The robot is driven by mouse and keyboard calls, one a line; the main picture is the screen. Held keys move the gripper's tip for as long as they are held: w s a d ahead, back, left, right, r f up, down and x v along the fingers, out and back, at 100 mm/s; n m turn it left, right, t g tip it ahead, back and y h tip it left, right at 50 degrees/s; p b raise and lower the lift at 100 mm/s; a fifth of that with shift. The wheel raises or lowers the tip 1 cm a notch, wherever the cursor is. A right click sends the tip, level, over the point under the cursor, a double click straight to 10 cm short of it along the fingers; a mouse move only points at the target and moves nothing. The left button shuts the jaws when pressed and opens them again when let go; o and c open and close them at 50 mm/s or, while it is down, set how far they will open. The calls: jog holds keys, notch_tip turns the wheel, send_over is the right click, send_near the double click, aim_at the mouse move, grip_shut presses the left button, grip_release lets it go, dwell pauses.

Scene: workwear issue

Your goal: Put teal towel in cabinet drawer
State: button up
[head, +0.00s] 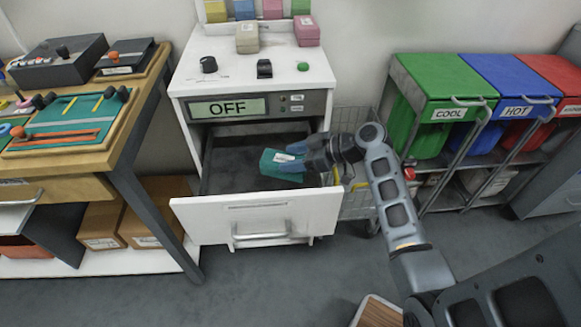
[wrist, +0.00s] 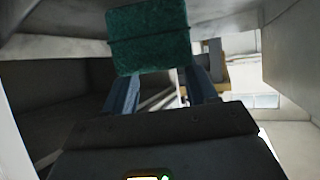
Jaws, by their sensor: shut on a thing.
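The teal towel (head: 279,165) is a small folded block held in my gripper (head: 292,164). It is over the right part of the open cabinet drawer (head: 258,217), at about the height of the drawer's walls. I cannot tell whether it touches the drawer floor. In the wrist view the towel (wrist: 150,38) shows at the top, between the tips of my gripper's fingers (wrist: 160,75). The drawer is pulled out from the white cabinet (head: 250,75), and its dark floor (head: 235,178) looks bare.
A workbench (head: 90,150) stands at left. Green COOL (head: 440,85), blue HOT (head: 505,80) and red bins (head: 550,75) stand at right.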

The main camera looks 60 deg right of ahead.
jog(key=shift+w+f, duration=0.15)
jog(key=shift+w, duration=0.2)
jog(key=shift+a+f, duration=0.1)
jog(key=shift+f, duration=1.95)
jog(key=shift+f, duration=0.15)
jog(key=o, duration=1.2)
jog(key=shift+o, duration=0.2)
jog(key=shift+r, duration=0.2)
jog(key=v, duration=1.2)
